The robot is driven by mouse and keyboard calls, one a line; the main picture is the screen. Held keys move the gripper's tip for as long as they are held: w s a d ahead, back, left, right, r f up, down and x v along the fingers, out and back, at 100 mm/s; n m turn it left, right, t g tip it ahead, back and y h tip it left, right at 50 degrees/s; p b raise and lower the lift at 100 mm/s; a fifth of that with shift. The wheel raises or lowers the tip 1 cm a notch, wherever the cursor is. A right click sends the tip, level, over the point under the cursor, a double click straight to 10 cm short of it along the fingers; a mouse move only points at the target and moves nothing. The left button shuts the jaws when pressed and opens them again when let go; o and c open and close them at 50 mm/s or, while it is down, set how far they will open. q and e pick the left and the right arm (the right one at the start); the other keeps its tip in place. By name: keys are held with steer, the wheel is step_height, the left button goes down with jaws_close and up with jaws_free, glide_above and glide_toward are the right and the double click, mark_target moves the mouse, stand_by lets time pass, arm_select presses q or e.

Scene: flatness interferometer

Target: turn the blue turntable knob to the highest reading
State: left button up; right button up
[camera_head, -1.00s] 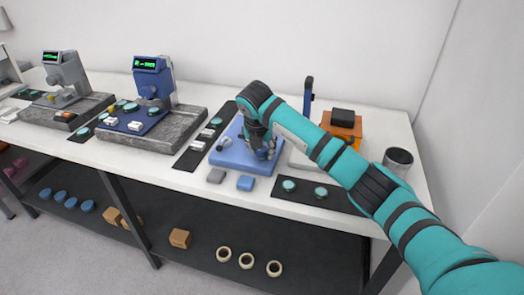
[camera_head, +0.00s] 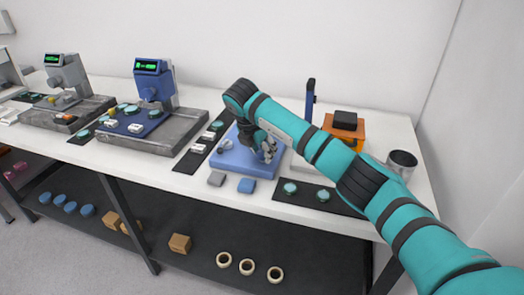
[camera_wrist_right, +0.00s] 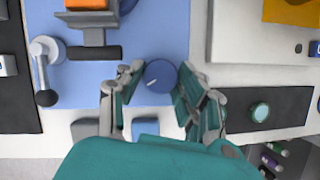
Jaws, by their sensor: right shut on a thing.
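The round blue knob (camera_wrist_right: 161,75) sits near the edge of a blue base plate (camera_wrist_right: 150,35); a white line on it points to the lower left in the right wrist view. My right gripper (camera_wrist_right: 158,82) has its two fingers on either side of the knob and is shut on it. In the head view my right gripper (camera_head: 268,153) is low over the right part of the base plate (camera_head: 229,160) and hides the knob. Two green displays show, on the blue instrument (camera_head: 153,66) and the grey instrument (camera_head: 54,59); their digits are too small to read. My left gripper is not in view.
A black mat with green discs (camera_head: 322,196), an orange block (camera_head: 345,133) and a grey cup (camera_head: 401,163) are to the right.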

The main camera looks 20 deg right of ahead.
steer(key=o, duration=1.1)
steer(key=v, duration=1.2)
